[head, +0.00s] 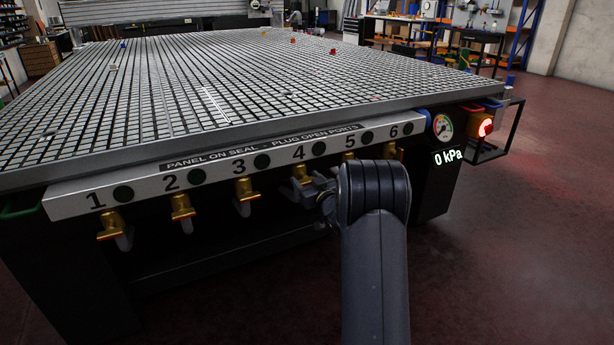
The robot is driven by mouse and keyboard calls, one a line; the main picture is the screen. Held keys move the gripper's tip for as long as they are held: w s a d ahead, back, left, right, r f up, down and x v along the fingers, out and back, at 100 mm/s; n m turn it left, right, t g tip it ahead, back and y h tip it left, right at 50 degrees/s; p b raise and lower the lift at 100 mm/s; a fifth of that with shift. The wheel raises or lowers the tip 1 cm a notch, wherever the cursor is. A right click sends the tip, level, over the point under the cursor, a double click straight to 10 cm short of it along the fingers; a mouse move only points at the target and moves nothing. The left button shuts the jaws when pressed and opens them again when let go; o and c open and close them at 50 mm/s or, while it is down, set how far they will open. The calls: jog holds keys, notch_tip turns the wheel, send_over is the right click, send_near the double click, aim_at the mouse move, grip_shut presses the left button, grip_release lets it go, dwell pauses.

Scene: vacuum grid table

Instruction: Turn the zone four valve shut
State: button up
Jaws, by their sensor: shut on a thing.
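The zone four valve (299,173) is a brass valve under the number 4 on the table's front panel. My gripper (311,187) is at this valve, coming from the lower right, and is shut on its handle. The jaws and my arm cover much of the handle, so I cannot tell how far it is turned.
Brass valves one (110,231), two (181,208) and three (245,197) hang to the left. The floor to the right (550,220) is clear.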

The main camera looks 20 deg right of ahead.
jog(key=shift+m, duration=0.4)
jog(key=o, duration=1)
jog(key=s+p, duration=0.1)
jog(key=s, duration=0.4)
jog(key=s+p, duration=0.1)
jog(key=s, duration=0.5)
jog(key=shift+d, duration=0.2)
jog(key=shift+w, duration=0.15)
jog(key=w+b, duration=0.1)
jog(key=w, duration=0.9)
jog(key=shift+w+a+b, duration=0.15)
jog(key=shift+w+b, duration=0.2)
